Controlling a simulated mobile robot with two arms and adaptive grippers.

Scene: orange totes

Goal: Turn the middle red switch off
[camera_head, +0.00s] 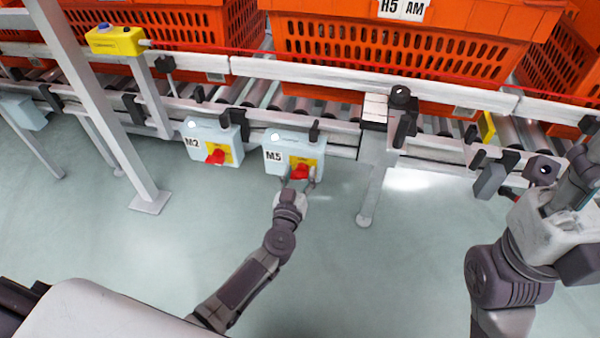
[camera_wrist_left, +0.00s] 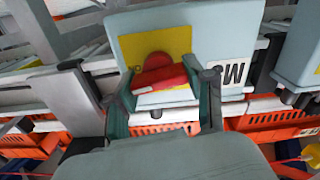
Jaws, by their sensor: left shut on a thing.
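A pale blue switch box (camera_head: 300,137), with a label that looks like M3 or M5, hangs on the conveyor frame at the middle. Its red switch (camera_head: 300,172) sits on a yellow plate. My left gripper (camera_head: 298,183) is shut on this switch from below. In the left wrist view the red handle (camera_wrist_left: 160,79) lies nearly level between my two fingers (camera_wrist_left: 166,86), in front of the yellow plate (camera_wrist_left: 132,50). A similar box, M2 (camera_head: 207,135), with its own red switch (camera_head: 215,157), is to the left. My right gripper (camera_head: 575,185) is raised at the right edge, its fingers unclear.
Orange totes (camera_head: 400,50) stand on the roller conveyor behind the boxes. A yellow button box (camera_head: 115,40) is at the upper left. A grey post (camera_head: 95,110) and a conveyor leg (camera_head: 372,190) flank the switch boxes. The floor in front is clear.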

